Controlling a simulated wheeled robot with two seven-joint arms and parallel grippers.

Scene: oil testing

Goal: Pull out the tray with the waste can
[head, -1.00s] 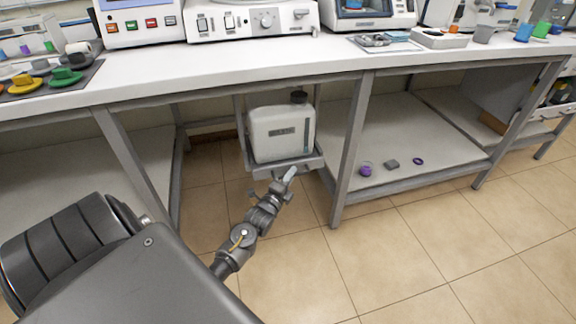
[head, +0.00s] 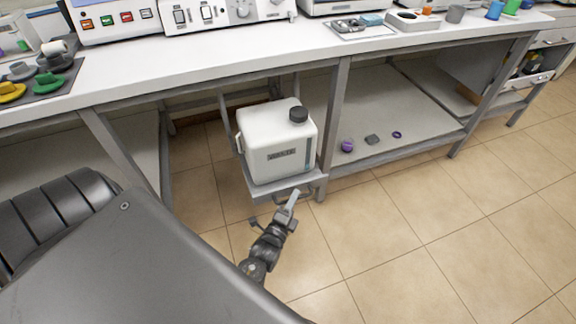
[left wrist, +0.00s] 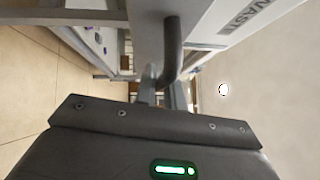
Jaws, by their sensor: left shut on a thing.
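The white waste can (head: 277,142) has a dark cap and a "WASTE" label. It stands upright on a grey sliding tray (head: 262,190) under the bench, and the tray's front sticks out past the bench edge. My left gripper (head: 292,196) is at the tray's front edge, shut on the tray's handle. In the left wrist view the dark curved handle (left wrist: 172,50) runs down to the fingers, which are partly hidden by the gripper body. The can's labelled side (left wrist: 238,22) shows at the upper right there. My right gripper is not in view.
The white bench (head: 200,62) carries instruments and coloured cups. A low shelf (head: 400,110) at the right holds small purple and grey items. The tiled floor (head: 400,250) in front is clear.

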